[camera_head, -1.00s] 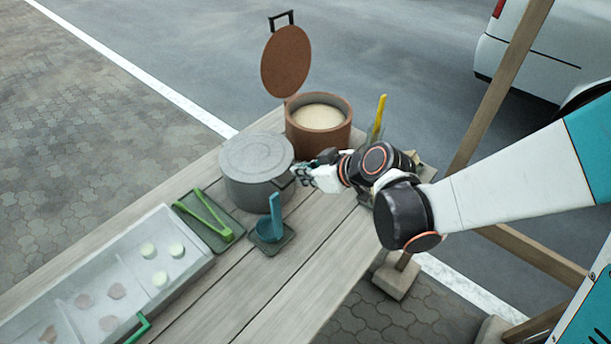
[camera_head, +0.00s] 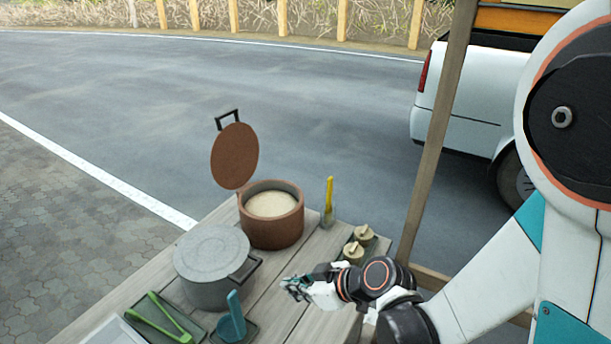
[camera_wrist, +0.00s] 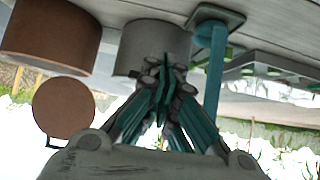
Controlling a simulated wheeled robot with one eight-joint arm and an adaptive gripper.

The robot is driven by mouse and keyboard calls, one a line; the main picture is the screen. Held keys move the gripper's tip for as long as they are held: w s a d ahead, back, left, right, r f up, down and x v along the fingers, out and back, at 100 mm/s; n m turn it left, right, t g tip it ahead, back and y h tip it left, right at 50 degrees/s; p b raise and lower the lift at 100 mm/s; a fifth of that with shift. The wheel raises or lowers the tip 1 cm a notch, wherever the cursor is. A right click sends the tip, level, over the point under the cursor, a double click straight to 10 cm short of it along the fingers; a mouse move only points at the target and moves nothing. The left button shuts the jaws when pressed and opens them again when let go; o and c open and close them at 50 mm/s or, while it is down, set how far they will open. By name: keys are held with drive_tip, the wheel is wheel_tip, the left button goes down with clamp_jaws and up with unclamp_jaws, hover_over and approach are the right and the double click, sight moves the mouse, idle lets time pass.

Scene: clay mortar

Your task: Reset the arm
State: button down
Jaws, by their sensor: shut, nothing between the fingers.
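My gripper (camera_head: 296,288) is shut and empty in the head view, held above the wooden table to the right of the grey lidded pot (camera_head: 208,290). Its closed fingers (camera_wrist: 165,90) also show in the wrist view, where the picture is upside down, in front of the grey pot (camera_wrist: 150,42). My arm comes in from the right side of the head view. A brown clay pot (camera_head: 270,232) with pale contents stands behind the grey pot, its round lid (camera_head: 234,156) raised.
Green tongs (camera_head: 160,318) lie on a tray at the front left. A yellow-handled tool (camera_head: 329,195) and two small lidded jars (camera_head: 353,253) stand at the right. A wooden post (camera_head: 440,130) rises beyond.

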drive_tip(key=s+d+r+m+h, duration=0.3)
drive_tip(key=d+r+m, duration=0.1)
drive_tip(key=d, duration=0.4)
drive_tip(key=s+d+r+m+t+h, duration=0.1)
drive_tip(key=s+d+r+m+h, duration=0.2)
drive_tip(key=d+r, duration=0.3)
drive_tip(key=s+d+r+m+t+h, duration=0.1)
drive_tip(key=s+d+r+m+h, duration=0.2)
drive_tip(key=d, duration=0.7)
wheel_tip(320, 180, up, 2)
drive_tip(key=shift+s+d+r+m, duration=0.25)
drive_tip(key=shift+d+m, duration=0.15)
drive_tip(key=shift+m, duration=0.8)
drive_tip(key=shift+a, duration=0.1)
